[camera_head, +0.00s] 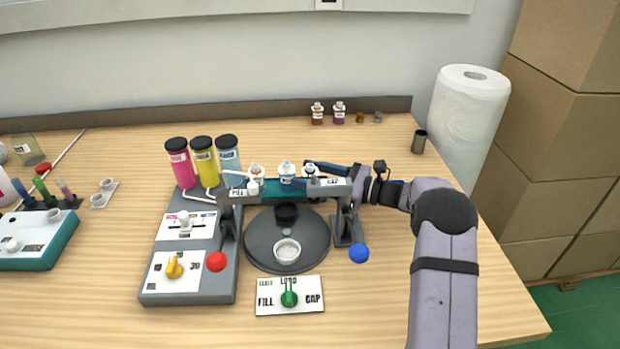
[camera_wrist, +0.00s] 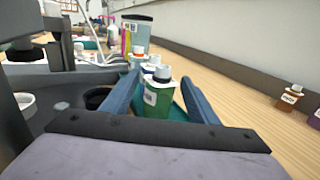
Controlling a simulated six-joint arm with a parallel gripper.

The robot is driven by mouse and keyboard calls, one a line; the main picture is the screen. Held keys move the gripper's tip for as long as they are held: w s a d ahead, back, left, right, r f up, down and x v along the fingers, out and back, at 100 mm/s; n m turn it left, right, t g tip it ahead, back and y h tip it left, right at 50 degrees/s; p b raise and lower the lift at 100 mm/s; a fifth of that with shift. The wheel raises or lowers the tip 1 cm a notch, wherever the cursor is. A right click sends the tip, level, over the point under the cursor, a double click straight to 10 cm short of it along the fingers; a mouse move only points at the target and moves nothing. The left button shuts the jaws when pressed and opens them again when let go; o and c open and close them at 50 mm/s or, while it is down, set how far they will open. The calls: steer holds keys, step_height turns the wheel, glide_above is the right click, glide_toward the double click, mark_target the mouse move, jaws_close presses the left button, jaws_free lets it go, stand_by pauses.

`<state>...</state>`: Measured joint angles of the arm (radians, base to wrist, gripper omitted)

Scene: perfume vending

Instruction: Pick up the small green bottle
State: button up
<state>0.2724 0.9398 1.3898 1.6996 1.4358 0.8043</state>
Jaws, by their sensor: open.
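The small green bottle (camera_wrist: 158,100) with a pale cap and white label stands upright in the wrist view. My gripper (camera_wrist: 161,80) is open, with one blue finger on each side of the bottle. I cannot tell whether either finger touches it. The green bottle is mostly hidden there by the fingers.
Two more small bottles stand in line to the left, an orange-labelled one (camera_head: 255,172) and a blue one (camera_head: 287,173). The rack bridges a dark round turntable (camera_head: 262,252) with a white cup (camera_head: 287,252). Brown (camera_head: 317,114) and purple (camera_head: 339,114) bottles stand by the back wall.

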mark_target(310, 165)
steer(key=c, duration=1.1)
steer(key=shift+r, duration=0.1)
step_height(310, 165, up, 18)
steer(key=shift+r, duration=0.1)
